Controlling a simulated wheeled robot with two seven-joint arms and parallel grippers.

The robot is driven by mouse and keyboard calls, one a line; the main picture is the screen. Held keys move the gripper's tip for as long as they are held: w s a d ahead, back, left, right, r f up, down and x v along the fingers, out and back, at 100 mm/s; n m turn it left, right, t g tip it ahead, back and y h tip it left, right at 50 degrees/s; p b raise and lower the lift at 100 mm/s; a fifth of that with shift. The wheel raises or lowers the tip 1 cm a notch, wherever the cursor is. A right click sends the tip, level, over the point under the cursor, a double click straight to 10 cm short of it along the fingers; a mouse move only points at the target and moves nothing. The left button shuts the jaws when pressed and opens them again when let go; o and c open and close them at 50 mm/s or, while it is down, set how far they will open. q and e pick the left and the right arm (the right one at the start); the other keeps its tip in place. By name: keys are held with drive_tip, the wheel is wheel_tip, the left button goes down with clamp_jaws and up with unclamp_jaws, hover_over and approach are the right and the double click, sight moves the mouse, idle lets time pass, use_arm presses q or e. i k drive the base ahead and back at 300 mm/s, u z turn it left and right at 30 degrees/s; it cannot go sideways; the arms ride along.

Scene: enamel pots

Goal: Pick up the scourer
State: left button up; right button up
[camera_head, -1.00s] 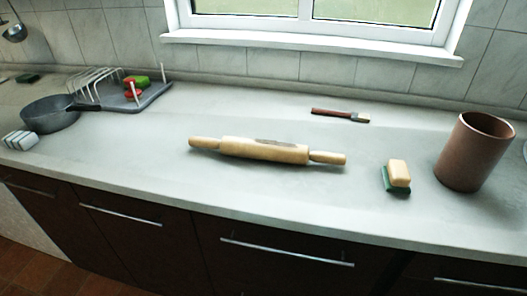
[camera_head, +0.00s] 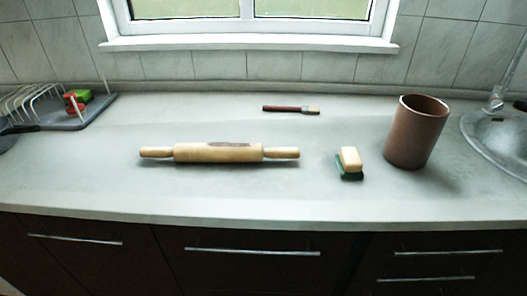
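The scourer (camera_head: 350,163) lies on the light grey counter, right of the middle of the head view. It has a cream upper block and a dark green layer at the bottom. It sits between the rolling pin and the brown pot, apart from both. Neither of my grippers shows in the view.
A wooden rolling pin (camera_head: 218,153) lies left of the scourer. A brown pot (camera_head: 416,132) stands to its right, with a metal sink (camera_head: 500,140) beyond. A brush (camera_head: 291,109) lies behind. A grey dish rack (camera_head: 72,117) is at far left. The counter before the scourer is clear.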

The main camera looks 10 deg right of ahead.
sight(350, 165)
drive_tip(key=k, duration=1.15)
drive_tip(key=u, duration=1.1)
drive_tip(key=i, duration=1.2)
drive_tip(key=z, duration=0.8)
drive_tip(key=i, duration=0.65)
drive_tip(key=z, duration=1.65)
